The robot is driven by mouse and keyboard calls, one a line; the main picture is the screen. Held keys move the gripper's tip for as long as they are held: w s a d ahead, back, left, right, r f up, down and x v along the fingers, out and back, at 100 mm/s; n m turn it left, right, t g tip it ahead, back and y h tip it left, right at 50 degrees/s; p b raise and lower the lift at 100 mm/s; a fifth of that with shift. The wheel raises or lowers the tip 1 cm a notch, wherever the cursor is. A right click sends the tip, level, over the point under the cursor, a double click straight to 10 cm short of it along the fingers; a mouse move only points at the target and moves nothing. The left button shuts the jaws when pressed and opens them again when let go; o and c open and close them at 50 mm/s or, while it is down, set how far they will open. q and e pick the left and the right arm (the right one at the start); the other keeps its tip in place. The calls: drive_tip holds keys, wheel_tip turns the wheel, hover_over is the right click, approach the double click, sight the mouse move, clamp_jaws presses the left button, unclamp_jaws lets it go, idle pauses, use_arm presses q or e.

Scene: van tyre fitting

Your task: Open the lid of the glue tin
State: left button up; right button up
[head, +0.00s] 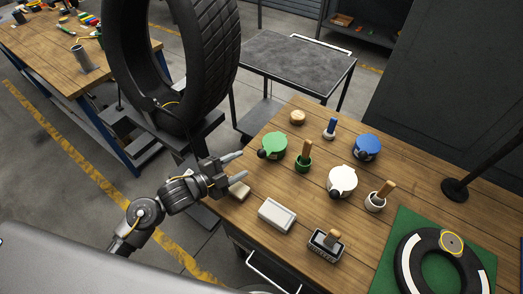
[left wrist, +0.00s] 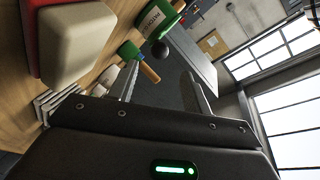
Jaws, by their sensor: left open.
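Three lidded tins stand on the wooden bench: a green one (head: 274,144), a white one (head: 342,179) and a blue one (head: 367,145). I cannot tell from the head view which is the glue tin. Their lids look shut. My left gripper (head: 244,164) is open and empty at the bench's left edge, left of and apart from the green tin. My right gripper is not in view.
A pale block (head: 239,190) lies just below my left gripper. A white box (head: 277,215) is nearer. A tyre (head: 212,60) on a stand rises behind my left arm.

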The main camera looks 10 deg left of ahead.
sight(258, 155)
use_arm(q)
drive_tip(key=p+x, duration=0.2)
drive_tip(key=x, duration=0.7)
drive_tip(key=shift+r, duration=0.1)
drive_tip(key=shift+w+d, duration=0.35)
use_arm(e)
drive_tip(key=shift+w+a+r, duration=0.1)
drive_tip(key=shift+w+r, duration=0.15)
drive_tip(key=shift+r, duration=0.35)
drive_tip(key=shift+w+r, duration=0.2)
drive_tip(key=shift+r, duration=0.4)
use_arm(q)
clamp_jaws()
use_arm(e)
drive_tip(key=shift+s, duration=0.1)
